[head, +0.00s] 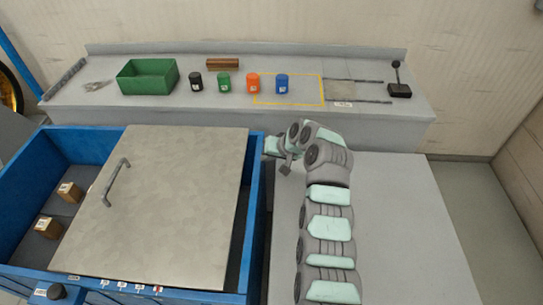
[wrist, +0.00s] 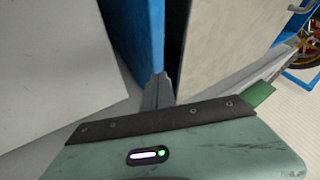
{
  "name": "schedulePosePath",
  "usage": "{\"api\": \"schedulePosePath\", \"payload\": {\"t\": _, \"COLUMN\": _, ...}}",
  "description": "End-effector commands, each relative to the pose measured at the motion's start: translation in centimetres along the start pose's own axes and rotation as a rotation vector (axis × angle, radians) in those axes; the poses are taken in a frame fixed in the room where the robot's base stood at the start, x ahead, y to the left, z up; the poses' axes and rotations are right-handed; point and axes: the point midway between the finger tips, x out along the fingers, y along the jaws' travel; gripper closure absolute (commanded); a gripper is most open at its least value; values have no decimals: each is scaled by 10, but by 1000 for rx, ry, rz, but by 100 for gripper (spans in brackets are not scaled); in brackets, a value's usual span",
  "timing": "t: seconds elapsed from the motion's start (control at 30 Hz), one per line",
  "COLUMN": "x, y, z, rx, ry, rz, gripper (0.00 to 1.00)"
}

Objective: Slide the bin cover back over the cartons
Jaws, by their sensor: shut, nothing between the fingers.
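The bin cover (head: 182,215) is a flat grey metal plate with a bar handle (head: 116,183) near its left edge. It lies over the middle and right of the blue bin (head: 257,205). The bin's left part is open, and two brown cartons, one farther back (head: 69,191) and one nearer (head: 48,227), show there. My gripper (head: 285,169) is shut and empty just right of the bin's right wall, away from the handle. In the wrist view the fingers (wrist: 160,90) show before the blue wall (wrist: 146,35) and the cover (wrist: 228,40); whether they touch the wall is unclear.
A grey bench (head: 400,230) lies right of the bin, under my arm. The back counter (head: 300,118) holds a green tray (head: 148,77), several coloured canisters, a brown block (head: 222,64) and a black lever (head: 398,82). A narrow gap separates the cover from the bin's right wall.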

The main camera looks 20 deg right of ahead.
Motion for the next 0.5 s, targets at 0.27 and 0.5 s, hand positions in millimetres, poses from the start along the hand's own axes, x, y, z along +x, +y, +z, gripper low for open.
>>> {"api": "schedulePosePath", "payload": {"t": 0.27, "x": 33, "y": 0, "z": 0, "rx": -1, "ry": -2, "rz": 1, "gripper": 100}}
{"api": "schedulePosePath", "payload": {"t": 0.5, "x": 51, "y": -21, "z": 0, "rx": -2, "ry": 2, "rz": 0, "gripper": 100}}
